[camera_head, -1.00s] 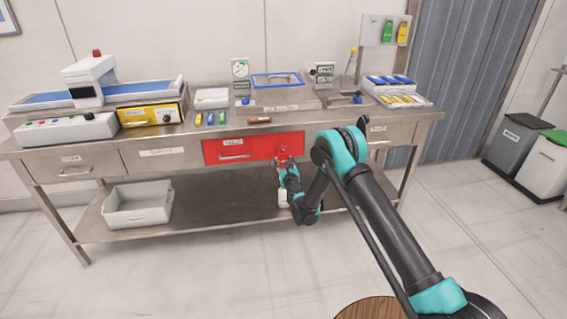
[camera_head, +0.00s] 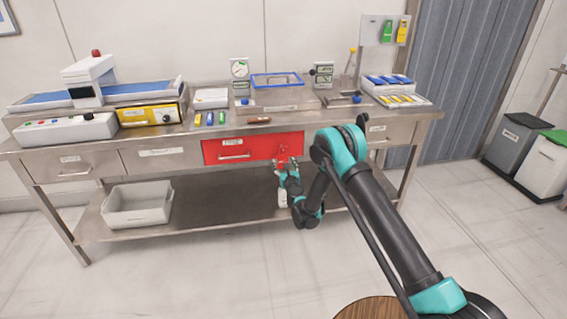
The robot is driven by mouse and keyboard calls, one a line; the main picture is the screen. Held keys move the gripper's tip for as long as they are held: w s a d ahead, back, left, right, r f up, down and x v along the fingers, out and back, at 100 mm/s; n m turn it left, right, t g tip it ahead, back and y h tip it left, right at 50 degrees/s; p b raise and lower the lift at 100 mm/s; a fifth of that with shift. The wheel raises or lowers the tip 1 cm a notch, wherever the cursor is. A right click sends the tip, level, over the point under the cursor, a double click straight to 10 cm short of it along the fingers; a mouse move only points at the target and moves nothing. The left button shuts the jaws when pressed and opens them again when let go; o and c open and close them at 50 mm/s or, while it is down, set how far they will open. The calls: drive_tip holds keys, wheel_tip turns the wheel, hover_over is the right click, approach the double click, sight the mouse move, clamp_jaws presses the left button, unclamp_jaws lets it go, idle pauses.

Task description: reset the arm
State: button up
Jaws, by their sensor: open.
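My arm reaches from the lower right toward the workbench. My gripper (camera_head: 284,165) is open, with its fingers pointing up in front of the right part of the red drawer (camera_head: 253,148). No held object shows between the fingers. The red drawer looks shut, and its handle shows left of my gripper. I cannot tell whether the fingertips touch the drawer front.
The steel bench (camera_head: 190,160) carries several instruments and a conveyor-like device (camera_head: 90,80). A grey bin (camera_head: 137,204) stands on its lower shelf. Waste bins (camera_head: 515,140) stand at the right. The floor before the bench is clear on the left.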

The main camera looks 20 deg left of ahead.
drive_tip(key=v, duration=0.6)
drive_tip(key=d+r+n+g+y, duration=0.1)
drive_tip(key=d+r+n+g, duration=0.1)
drive_tip(key=d+r+n, duration=0.6)
drive_tip(key=d+r+n+g+y, duration=0.1)
drive_tip(key=d+r+n, duration=0.45)
drive_tip(key=r, duration=0.55)
drive_tip(key=s+d+r+n+g+h, duration=0.2)
drive_tip(key=s+d+n, duration=0.25)
drive_tip(key=d, duration=0.25)
drive_tip(key=s+d+f+n+g+h, duration=0.2)
drive_tip(key=s+d+f+n+h, duration=0.1)
drive_tip(key=s+d, duration=0.8)
drive_tip(key=s+d+f+n+g+h, duration=0.2)
drive_tip(key=s+d+n, duration=0.3)
drive_tip(key=s+d, duration=0.6)
drive_tip(key=s+d+f+n+g+h, duration=0.2)
drive_tip(key=s+d+f+n+h, duration=0.1)
drive_tip(key=s+d, duration=0.8)
drive_tip(key=shift+d+f+n+h, duration=0.2)
drive_tip(key=shift+f+n+h, duration=0.2)
drive_tip(key=shift+h, duration=0.2)
